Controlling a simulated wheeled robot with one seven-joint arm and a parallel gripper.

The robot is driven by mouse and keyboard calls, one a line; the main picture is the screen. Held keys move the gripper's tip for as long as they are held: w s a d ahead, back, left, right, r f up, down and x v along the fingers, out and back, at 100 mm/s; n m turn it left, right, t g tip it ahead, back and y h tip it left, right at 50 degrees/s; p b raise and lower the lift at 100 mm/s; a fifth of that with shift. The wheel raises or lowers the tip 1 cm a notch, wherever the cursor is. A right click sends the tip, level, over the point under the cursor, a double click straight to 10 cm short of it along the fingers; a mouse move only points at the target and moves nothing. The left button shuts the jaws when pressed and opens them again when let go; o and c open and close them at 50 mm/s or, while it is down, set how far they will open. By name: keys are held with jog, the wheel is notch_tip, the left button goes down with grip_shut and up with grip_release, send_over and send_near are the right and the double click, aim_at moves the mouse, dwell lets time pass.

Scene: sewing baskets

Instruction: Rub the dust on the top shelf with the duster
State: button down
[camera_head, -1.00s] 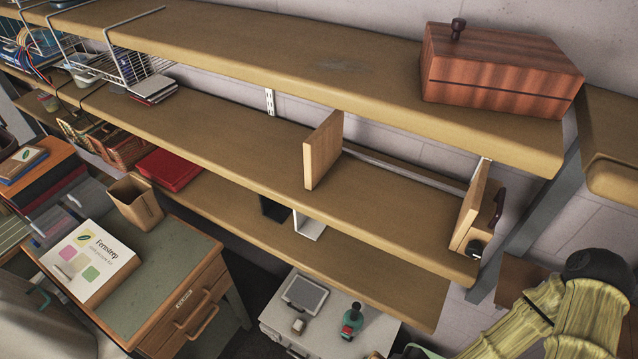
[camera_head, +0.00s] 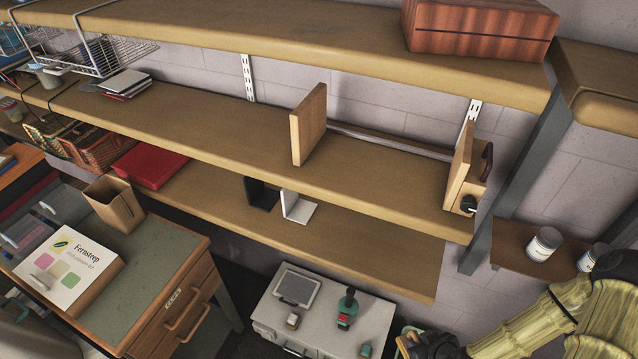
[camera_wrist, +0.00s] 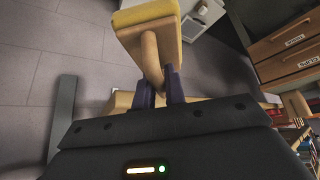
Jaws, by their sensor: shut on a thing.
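The duster (camera_wrist: 148,40) has a yellow pad on a wooden head with a curved wooden handle. In the wrist view, the dark fingers of my gripper (camera_wrist: 161,82) are shut around its handle, and the pad points away from my wrist. The top shelf (camera_head: 250,35) is a long wooden board across the top of the head view. My gripper is low at the bottom right of the head view, well below the top shelf and partly cut off.
A reddish wooden box (camera_head: 478,30) sits at the right end of the top shelf. A wire basket (camera_head: 95,55) hangs at the left. The middle shelf holds wooden bookends (camera_head: 308,125). A grey post (camera_head: 510,175) and small ledge (camera_head: 535,255) with jars stand near my arm.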

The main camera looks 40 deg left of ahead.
jog(key=w+d+f+m+t+h+b, duration=0.1)
jog(key=w+d+f+m+h+b, duration=0.1)
jog(key=w+d+m+b, duration=0.2)
jog(key=w+d+f+m+t+h+b, duration=0.2)
jog(key=w+d+f+m+h+b, duration=0.1)
jog(key=w+d+m+b, duration=0.2)
jog(key=w+d+m, duration=0.2)
jog(key=w+d, duration=0.2)
jog(key=d, duration=0.2)
jog(key=shift+d+f, duration=0.2)
jog(key=shift+f, duration=0.05)
jog(key=shift+w+d, duration=0.1)
